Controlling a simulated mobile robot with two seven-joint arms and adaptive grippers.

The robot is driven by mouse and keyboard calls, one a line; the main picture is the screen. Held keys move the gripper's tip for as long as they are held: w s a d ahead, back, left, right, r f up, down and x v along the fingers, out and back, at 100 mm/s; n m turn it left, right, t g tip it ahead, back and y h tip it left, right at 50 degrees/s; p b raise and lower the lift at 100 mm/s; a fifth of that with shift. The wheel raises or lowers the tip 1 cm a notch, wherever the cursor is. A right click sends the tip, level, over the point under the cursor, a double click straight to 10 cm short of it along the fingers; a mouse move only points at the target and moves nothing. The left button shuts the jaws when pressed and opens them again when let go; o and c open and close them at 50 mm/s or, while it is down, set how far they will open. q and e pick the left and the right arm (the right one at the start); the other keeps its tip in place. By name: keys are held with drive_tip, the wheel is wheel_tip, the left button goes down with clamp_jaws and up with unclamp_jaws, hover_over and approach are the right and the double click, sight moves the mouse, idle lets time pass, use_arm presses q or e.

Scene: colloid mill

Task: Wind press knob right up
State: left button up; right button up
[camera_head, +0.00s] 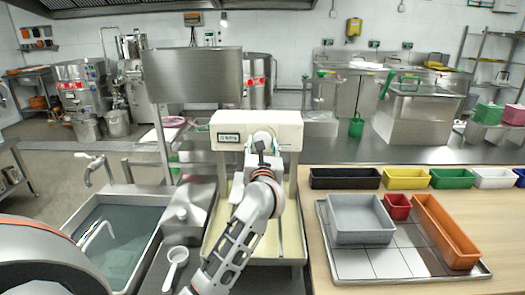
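The cream press (228,128) stands upright in the middle, with a pale round knob (265,135) on its front. My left gripper (262,146) is at the front of the knob and partly covers it. It is small and dark here, seen from behind. I cannot tell whether its fingers are open, shut or touching the knob. My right gripper is not in view.
A wooden table (300,215) at right holds a tray (370,262) with grey, red and orange bins. A steel panel (190,75) stands behind the press.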

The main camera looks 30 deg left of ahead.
use_arm(q)
drive_tip(key=n+g+b, duration=0.1)
drive_tip(key=n+b, duration=0.6)
drive_tip(key=n, duration=0.3)
drive_tip(key=shift+f+n, duration=0.15)
drive_tip(key=shift+n, duration=0.25)
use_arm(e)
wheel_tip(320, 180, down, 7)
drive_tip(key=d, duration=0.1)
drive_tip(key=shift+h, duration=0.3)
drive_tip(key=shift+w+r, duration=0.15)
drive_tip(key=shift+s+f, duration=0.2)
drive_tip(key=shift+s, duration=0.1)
use_arm(q)
drive_tip(key=o, duration=1.1)
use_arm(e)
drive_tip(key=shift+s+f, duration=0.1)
use_arm(q)
drive_tip(key=shift+r, duration=0.2)
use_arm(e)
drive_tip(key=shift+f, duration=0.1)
use_arm(q)
drive_tip(key=v, duration=1.2)
